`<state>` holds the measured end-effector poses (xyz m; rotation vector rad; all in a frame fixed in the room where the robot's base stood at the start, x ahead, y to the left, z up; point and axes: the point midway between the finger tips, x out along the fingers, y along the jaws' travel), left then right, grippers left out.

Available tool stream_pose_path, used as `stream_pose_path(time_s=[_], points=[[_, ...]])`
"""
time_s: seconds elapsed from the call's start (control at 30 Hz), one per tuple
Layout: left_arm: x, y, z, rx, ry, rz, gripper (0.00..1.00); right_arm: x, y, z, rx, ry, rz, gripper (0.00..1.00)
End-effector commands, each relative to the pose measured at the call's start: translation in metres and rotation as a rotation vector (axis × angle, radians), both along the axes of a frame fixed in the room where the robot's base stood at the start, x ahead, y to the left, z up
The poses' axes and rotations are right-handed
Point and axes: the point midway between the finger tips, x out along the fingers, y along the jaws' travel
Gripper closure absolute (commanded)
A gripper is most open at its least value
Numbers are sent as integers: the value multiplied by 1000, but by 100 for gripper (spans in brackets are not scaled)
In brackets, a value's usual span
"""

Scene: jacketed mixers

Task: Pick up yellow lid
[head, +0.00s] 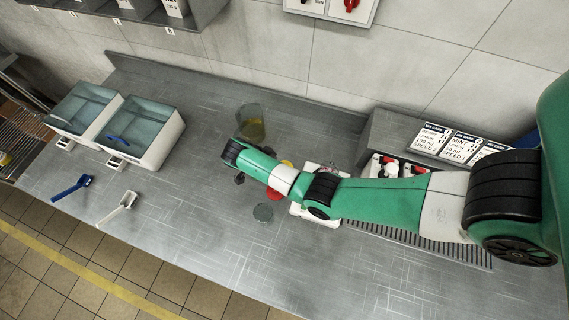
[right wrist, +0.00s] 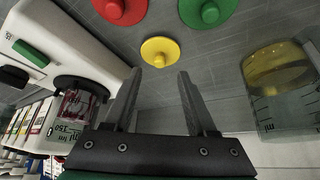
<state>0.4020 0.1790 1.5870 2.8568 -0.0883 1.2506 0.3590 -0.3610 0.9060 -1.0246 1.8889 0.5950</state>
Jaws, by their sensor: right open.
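The yellow lid (right wrist: 160,51) is a round disc with a raised knob, lying on the steel counter. It shows in the right wrist view just beyond my right fingertips, centred between them. In the head view only a bit of the yellow lid (head: 287,163) shows behind my right arm. My right gripper (right wrist: 160,73) is open and empty, its two fingers spread toward the yellow lid and apart from it. In the head view my right arm largely hides that gripper. My left gripper is not in view.
A red lid (right wrist: 122,8) and a green lid (right wrist: 208,8) lie beyond the yellow one. A beaker of yellow liquid (right wrist: 280,72) stands at right in the wrist view, a white mixer (right wrist: 60,45) at left.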

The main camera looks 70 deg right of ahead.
Motion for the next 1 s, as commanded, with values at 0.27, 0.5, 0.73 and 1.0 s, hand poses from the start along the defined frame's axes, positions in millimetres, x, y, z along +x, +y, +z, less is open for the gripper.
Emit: stream_pose_path(time_s=[0.27,0.5,0.73,1.0], points=[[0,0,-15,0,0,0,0,-9,-12,-29,-1,1,-1,43],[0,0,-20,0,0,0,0,-15,-21,-45,-1,-1,0,43],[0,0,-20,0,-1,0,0,-15,-21,-44,-1,-1,0,63],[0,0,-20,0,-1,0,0,-15,-21,-44,-1,-1,0,100]])
